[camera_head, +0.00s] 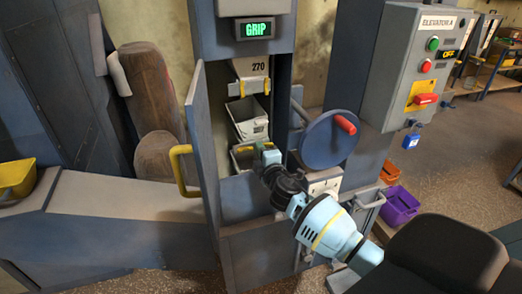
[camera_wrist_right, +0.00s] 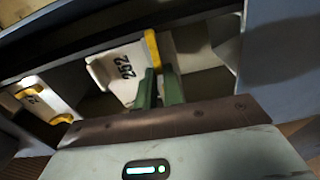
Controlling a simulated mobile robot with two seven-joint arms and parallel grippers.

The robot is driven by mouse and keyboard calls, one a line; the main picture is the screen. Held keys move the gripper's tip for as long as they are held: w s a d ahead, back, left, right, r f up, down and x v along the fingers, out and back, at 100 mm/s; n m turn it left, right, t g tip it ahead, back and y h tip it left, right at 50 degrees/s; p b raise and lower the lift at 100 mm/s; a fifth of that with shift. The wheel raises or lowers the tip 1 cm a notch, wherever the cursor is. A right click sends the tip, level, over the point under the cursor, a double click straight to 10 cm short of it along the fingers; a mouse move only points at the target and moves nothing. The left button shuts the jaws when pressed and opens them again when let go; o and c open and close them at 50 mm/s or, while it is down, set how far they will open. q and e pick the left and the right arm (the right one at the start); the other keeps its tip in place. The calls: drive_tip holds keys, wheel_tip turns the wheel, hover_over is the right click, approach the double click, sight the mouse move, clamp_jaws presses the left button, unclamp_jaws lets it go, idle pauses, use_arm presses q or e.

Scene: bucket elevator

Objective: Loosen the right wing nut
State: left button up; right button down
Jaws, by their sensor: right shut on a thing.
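My right gripper (camera_head: 266,152) reaches into the open elevator casing, at the lower bucket (camera_head: 239,151). The nut itself is hidden between and behind the fingers. A second white bucket (camera_wrist_right: 42,96) with yellow edging is at the left of the wrist view. My left gripper is not in view.
The casing door (camera_head: 205,150) with its yellow handle (camera_head: 180,170) stands open on the left. A blue handwheel (camera_head: 325,140) with a red knob is close to the right of my gripper. Bucket 270 (camera_head: 250,68) hangs above, below a display reading GRIP (camera_head: 257,29). A control box (camera_head: 412,65) is at the right.

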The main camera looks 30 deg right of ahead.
drive_tip(key=shift+f, duration=0.1)
idle(0.3)
drive_tip(key=c, duration=1.5)
unclamp_jaws()
drive_tip(key=v, duration=0.8)
